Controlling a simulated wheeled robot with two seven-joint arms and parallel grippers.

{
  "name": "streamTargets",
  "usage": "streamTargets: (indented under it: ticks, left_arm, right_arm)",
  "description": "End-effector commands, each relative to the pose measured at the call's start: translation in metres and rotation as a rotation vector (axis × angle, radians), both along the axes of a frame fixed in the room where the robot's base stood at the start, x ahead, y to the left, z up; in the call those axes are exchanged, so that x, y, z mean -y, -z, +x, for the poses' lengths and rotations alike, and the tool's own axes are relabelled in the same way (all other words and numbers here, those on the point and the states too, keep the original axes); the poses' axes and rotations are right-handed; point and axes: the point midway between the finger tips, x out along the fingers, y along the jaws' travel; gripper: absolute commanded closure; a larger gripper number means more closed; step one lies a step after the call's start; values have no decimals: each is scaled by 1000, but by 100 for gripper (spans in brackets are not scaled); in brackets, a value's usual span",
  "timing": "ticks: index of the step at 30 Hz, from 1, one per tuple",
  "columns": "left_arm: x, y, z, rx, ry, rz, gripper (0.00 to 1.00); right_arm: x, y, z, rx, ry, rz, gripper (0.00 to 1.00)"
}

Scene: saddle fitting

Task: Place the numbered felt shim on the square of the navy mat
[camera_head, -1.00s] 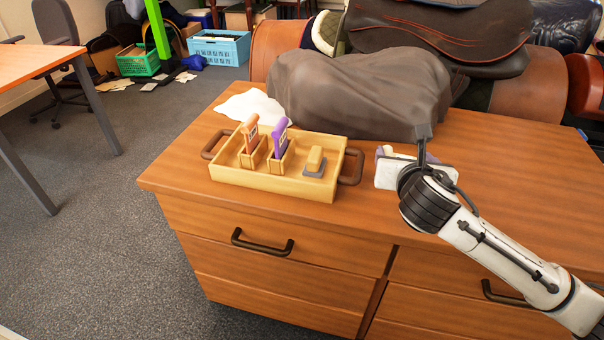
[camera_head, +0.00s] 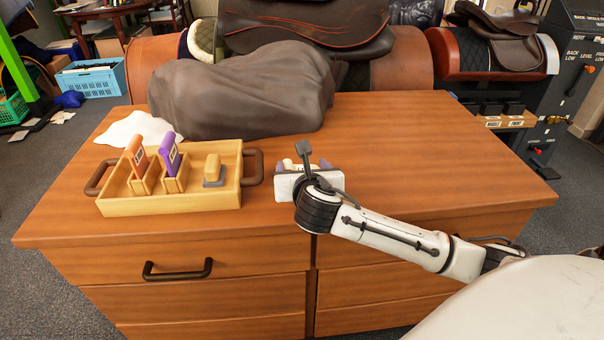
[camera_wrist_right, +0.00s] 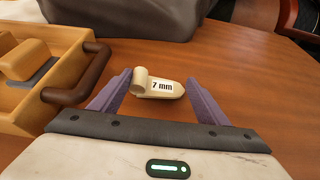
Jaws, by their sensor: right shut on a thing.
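The felt shim (camera_wrist_right: 158,88) is a cream piece marked "7 mm" with a rolled end. I cannot tell whether the shim touches the wood. I see no navy mat or square in these frames. My left gripper is out of view.
A wooden tray (camera_head: 170,206) with brown handles holds an orange tool (camera_head: 137,158), a purple tool (camera_head: 171,156) and a yellow-topped block (camera_head: 213,170). A brown cloth-covered heap (camera_head: 245,95) lies behind. The cabinet top (camera_head: 430,150) is clear at right. Saddles stand beyond.

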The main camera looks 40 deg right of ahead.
Motion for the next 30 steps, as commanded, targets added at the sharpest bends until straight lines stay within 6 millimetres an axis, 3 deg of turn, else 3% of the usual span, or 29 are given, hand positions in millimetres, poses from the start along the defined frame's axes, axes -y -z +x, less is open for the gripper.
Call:
streamTargets:
  ticks: [2, 12, 13, 16, 26, 30]
  left_arm:
    - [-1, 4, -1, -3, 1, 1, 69]
    - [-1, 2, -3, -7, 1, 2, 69]
    - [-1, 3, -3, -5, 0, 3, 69]
    - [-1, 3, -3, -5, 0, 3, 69]
    - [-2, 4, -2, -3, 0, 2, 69]
    - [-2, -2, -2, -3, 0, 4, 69]
  right_arm:
    - [0, 8, 0, 2, 0, -1, 52]
    - [0, 10, 0, 1, 0, -2, 52]
    - [0, 10, 0, 2, 0, -1, 26]
    - [0, 9, 0, 2, 0, -1, 12]
    - [0, 7, 0, 3, -1, 0, 12]
    - [-9, -1, -13, 1, -3, 0, 12]
